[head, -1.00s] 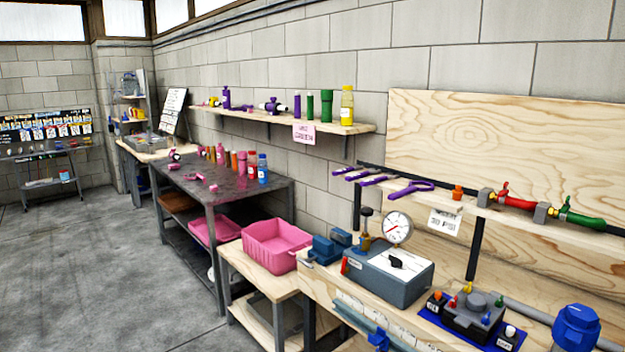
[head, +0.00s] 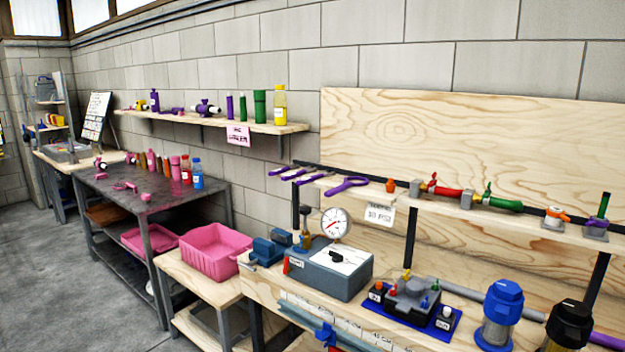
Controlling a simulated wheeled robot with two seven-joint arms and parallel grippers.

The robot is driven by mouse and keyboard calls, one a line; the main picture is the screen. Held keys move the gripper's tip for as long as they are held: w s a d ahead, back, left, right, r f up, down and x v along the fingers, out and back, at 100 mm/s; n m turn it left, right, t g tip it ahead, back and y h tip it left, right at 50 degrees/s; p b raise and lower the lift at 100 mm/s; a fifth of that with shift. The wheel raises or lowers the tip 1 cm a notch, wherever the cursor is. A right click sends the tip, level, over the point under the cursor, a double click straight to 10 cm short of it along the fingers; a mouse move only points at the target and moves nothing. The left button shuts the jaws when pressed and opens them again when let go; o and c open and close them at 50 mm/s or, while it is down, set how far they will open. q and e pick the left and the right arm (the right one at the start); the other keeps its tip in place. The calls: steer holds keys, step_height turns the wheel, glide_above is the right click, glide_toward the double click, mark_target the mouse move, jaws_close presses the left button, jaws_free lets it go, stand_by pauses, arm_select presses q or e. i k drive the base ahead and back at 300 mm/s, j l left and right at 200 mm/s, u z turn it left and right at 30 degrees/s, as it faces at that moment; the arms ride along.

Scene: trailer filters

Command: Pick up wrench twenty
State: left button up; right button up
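Neither of my grippers shows in the head view.
The workbench holds a grey gauge box (head: 328,272), a black valve block (head: 408,298) on a blue mat and a blue filter housing (head: 502,310). A pink bin (head: 214,250) stands left. Red and green fittings line the narrow shelf. Open floor lies far left.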

mark_target(326, 173)
steer(key=i+j+z, duration=0.35)
steer(key=j+z, duration=0.2)
steer(key=i+j+z, duration=0.1)
steer(key=j+z, duration=0.15)
steer(key=j, duration=0.15)
steer(key=i+j+z, duration=0.1)
steer(key=j+z, duration=0.15)
steer(key=j, duration=0.1)
